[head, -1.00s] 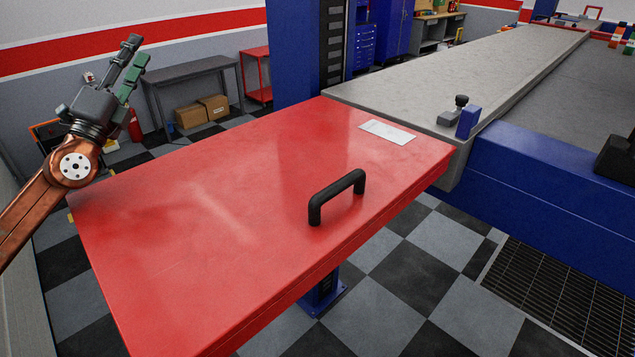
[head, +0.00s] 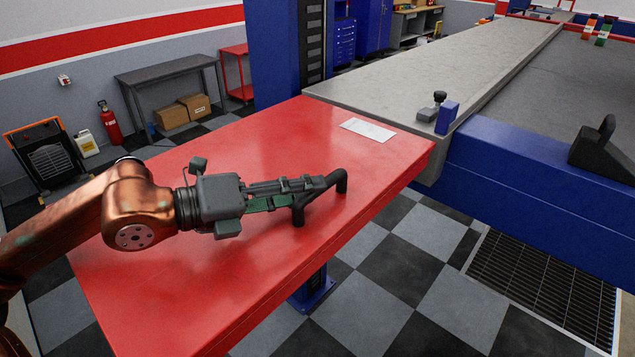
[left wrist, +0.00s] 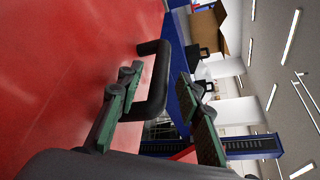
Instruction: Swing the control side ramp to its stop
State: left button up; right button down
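The ramp is a flat red panel (head: 235,300), lying level against the end of the grey runway. A black bar handle (head: 342,184) stands on it near its front edge. My left gripper (head: 297,190) reaches in from the left, low over the panel, with its fingertips at the handle. In the left wrist view the handle (left wrist: 160,70) lies between the two spread green-padded fingers (left wrist: 160,82), with a gap on the right finger's side. Whether the left finger touches it I cannot tell. Part of the handle is hidden behind the fingers in the head view. My right gripper is not in view.
The grey runway (head: 400,80) with a blue front beam (head: 540,175) lies behind and right. A blue post (head: 277,50) stands at the panel's far corner. A black wedge block (head: 600,155) sits at right. Chequered floor (head: 400,270) beside the panel is clear.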

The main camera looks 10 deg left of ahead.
pick_arm(q)
jog(key=shift+x, duration=1.6)
jog(key=shift+c, duration=0.2)
grip_shut()
jog(key=shift+f, duration=0.1)
